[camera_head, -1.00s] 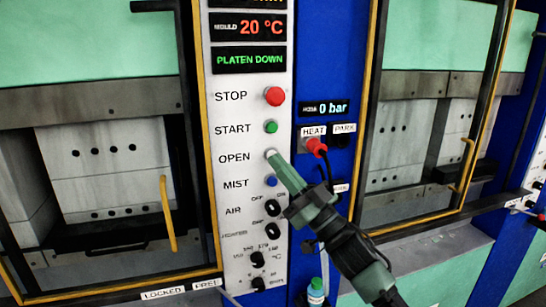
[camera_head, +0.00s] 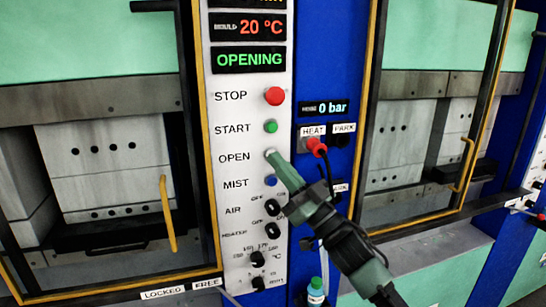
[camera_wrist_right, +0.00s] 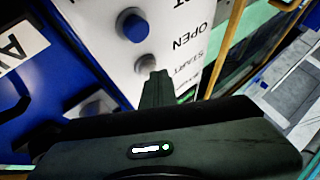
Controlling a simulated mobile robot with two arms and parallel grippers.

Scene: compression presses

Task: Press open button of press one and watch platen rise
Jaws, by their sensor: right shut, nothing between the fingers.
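Press one's white control panel (camera_head: 228,120) stands in the middle of the head view. Its green display (camera_head: 248,60) reads OPENING. The whitish OPEN button (camera_head: 270,153) is mostly covered by the tip of my right gripper (camera_head: 274,160). In the wrist view the tip (camera_wrist_right: 155,78) is right at the OPEN button (camera_wrist_right: 148,62); I cannot tell whether it touches. The right gripper is shut and empty. The grey mould block (camera_head: 105,160) shows behind the left door frame, its two parts close together. My left gripper is out of view.
The red STOP (camera_head: 274,96), green START (camera_head: 271,127) and blue MIST (camera_head: 270,181) buttons share the column. A red HEAT plug (camera_head: 316,146) with a black cable is close right of the gripper. A yellow door handle (camera_head: 167,212) stands left. A second press is at right.

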